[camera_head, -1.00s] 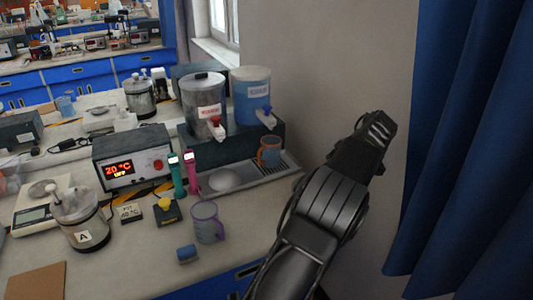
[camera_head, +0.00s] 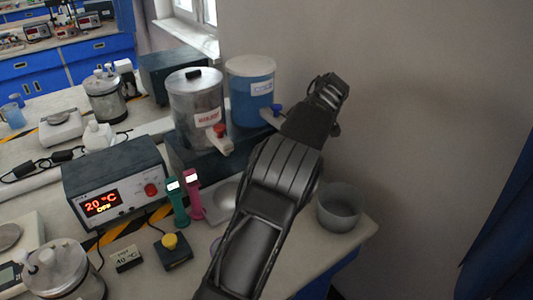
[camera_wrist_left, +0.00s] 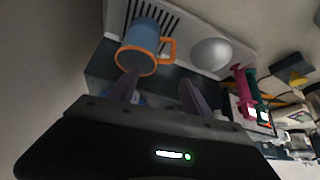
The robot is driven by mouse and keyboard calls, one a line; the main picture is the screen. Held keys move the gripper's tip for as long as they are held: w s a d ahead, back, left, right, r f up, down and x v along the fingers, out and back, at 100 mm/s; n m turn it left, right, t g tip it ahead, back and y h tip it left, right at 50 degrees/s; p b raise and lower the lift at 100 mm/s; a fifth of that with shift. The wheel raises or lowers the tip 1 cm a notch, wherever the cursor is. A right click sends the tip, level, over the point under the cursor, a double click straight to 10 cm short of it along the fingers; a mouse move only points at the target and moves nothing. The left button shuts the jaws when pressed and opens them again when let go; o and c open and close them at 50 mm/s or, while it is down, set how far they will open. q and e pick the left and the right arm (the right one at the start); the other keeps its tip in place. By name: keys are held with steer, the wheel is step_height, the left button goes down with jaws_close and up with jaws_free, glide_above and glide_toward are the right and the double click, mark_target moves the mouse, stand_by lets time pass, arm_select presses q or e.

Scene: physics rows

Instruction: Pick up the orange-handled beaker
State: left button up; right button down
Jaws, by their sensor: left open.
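The orange-handled beaker (camera_wrist_left: 143,48) is blue-grey with an orange rim and handle. My right gripper is not in view.
A steel dispenser (camera_head: 196,108) and a blue dispenser (camera_head: 250,90) stand on a dark block behind the arm. A grey cup (camera_head: 340,208) stands near the bench's right edge. Green (camera_head: 177,200) and pink (camera_head: 193,195) devices stand beside the temperature unit (camera_head: 110,185).

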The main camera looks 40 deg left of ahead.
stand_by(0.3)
arm_select(q)
steer(key=x, duration=0.2)
steer(key=shift+a+f, duration=0.15)
steer(key=shift+f, duration=0.05)
